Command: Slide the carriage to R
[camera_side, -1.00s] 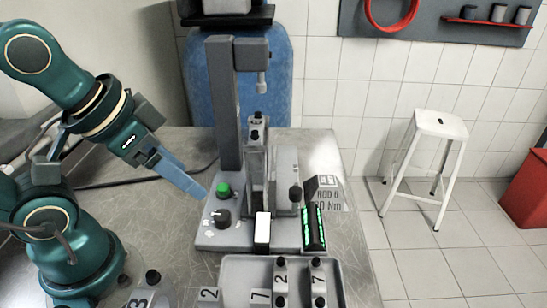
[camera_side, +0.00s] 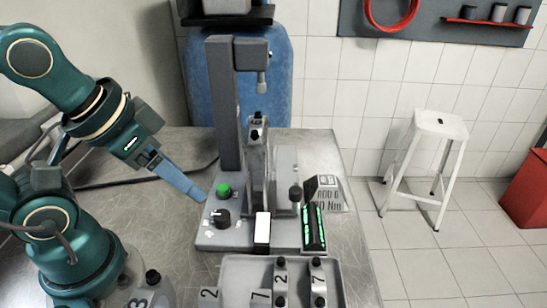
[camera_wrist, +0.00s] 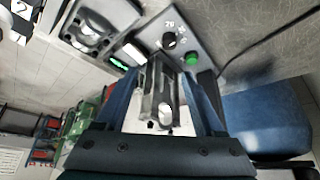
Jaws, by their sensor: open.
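A grey bench fixture (camera_side: 228,238) with a tall column (camera_side: 222,110) stands on the metal table. An upright grey assembly (camera_side: 258,172), probably the carriage, stands on it right of the column; I cannot read an R mark there. My gripper (camera_side: 203,198) is open, its blue fingers slanting down toward the fixture's left side. In the wrist view my gripper (camera_wrist: 163,98) has a metallic upright part (camera_wrist: 160,85) showing between its fingers, apparently beyond them. I cannot tell whether anything touches.
A green button (camera_side: 224,191) and a black knob (camera_side: 221,217) sit near the fingertips. A tray (camera_side: 228,272) with numbered parts is in front. A cable (camera_side: 120,183) runs behind the arm.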

